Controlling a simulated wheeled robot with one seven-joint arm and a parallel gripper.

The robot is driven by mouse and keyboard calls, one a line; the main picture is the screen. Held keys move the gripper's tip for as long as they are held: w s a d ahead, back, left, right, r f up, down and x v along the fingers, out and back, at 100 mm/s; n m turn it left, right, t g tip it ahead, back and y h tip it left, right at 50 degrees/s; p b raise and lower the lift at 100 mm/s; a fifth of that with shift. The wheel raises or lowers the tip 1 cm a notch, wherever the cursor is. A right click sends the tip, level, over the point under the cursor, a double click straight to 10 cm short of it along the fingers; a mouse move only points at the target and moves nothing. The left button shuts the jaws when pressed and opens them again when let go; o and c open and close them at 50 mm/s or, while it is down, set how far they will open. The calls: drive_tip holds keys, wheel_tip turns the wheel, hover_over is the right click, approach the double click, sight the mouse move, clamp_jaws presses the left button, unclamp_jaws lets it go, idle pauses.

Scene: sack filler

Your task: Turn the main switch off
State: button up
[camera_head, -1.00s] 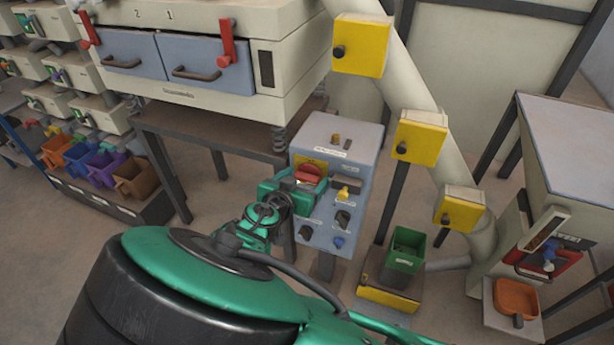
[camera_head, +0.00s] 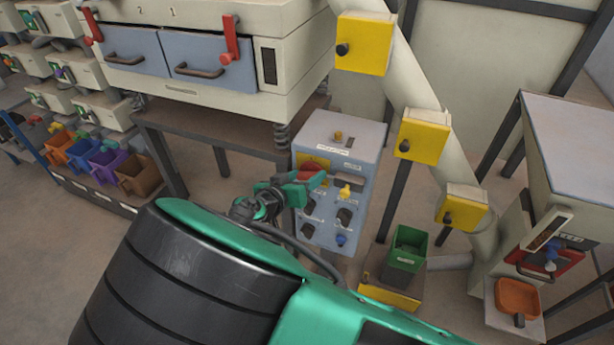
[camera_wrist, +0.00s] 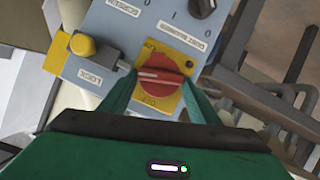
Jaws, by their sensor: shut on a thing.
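The main switch is a red rotary knob (camera_wrist: 162,78) on a yellow plate (camera_wrist: 150,55), set on the face of a grey-blue control box (camera_head: 345,140). In the wrist view a pale line on the knob runs nearly level across the picture, and lettering shows on the plate at its lower side. My gripper (camera_wrist: 155,90) is shut on the knob, with one green finger at each side. In the head view my gripper (camera_head: 312,182) reaches the upper left of the box face and covers much of the knob.
A yellow knob (camera_wrist: 82,45) and a black selector (camera_wrist: 202,7) sit close beside the switch. Further black and blue knobs (camera_head: 341,239) are lower on the box. A green bin (camera_head: 405,250) stands right of the box. A sieve machine (camera_head: 200,95) stands behind left.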

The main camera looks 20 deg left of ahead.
drive_tip(key=n+h, duration=0.2)
drive_tip(key=n, duration=0.1)
drive_tip(key=shift+a+f, duration=0.2)
drive_tip(key=shift+a, duration=0.2)
drive_tip(key=shift+a+f+n+t+h, duration=0.2)
drive_tip(key=shift+n+t+h, duration=0.3)
drive_tip(key=shift+n, duration=0.6)
drive_tip(key=n, duration=0.1)
drive_tip(key=n+h, duration=0.1)
drive_tip(key=shift+f+n+t, duration=0.2)
drive_tip(key=shift+n+t, duration=0.1)
drive_tip(key=shift+n, duration=0.1)
drive_tip(key=shift+a+f+n+t+h, duration=0.15)
drive_tip(key=shift+n+t+h, duration=0.35)
drive_tip(key=shift+n, duration=0.9)
drive_tip(key=shift+f+n, duration=0.1)
drive_tip(key=shift+n, duration=0.2)
drive_tip(key=o, duration=1)
drive_tip(key=shift+o, duration=0.2)
drive_tip(key=v, duration=1)
drive_tip(key=shift+s+a, duration=0.15)
drive_tip(key=shift+s, duration=0.15)
drive_tip(key=shift+f, duration=0.15)
